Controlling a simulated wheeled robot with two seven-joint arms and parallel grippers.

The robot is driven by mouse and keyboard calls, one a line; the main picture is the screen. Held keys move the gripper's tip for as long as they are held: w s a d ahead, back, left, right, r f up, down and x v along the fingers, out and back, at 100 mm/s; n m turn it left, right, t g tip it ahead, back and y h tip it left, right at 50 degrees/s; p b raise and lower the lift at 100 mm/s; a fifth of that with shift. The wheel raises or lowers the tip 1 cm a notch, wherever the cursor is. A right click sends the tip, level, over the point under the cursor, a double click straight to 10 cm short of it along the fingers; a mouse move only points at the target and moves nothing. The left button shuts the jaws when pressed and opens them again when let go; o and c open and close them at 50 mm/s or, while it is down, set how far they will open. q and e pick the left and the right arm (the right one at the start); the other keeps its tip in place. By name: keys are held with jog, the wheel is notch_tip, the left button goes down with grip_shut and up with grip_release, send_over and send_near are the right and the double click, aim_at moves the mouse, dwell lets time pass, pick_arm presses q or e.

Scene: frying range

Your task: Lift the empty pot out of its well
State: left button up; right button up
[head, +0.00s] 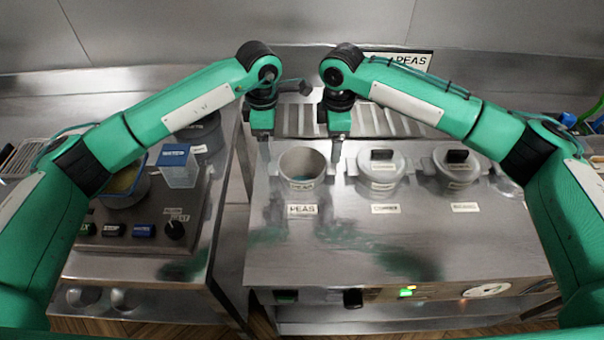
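The open pot (318,184) sits in its well in the counter, behind a label reading PEAS. It is a grey round pot with no lid; a small bluish-green patch shows inside, and I cannot tell whether it is a reflection. My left gripper (264,157) points down at the pot's left side. My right gripper (336,160) points down at its right side, close to the rim. The fingers are seen nearly edge-on, so their opening and any contact with the pot's handles are hidden.
Two lidded pots, one (381,172) labelled in the middle and one (457,170) farther right, stand in the same counter (400,240). A sign (412,61) is behind. A cooker (135,250) with a blue-topped container (178,168) stands left, across a gap.

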aim_at(271, 164)
pick_arm(q)
notch_tip(271, 164, down, 8)
jog(key=shift+f, duration=0.1)
pick_arm(e)
notch_tip(271, 164, down, 8)
jog(key=shift+f, duration=0.1)
pick_arm(q)
jog(key=c, duration=1.3)
pick_arm(e)
jog(key=c, duration=1.3)
pick_arm(q)
jog(key=shift+o, duration=0.2)
pick_arm(e)
jog(key=shift+o, duration=0.2)
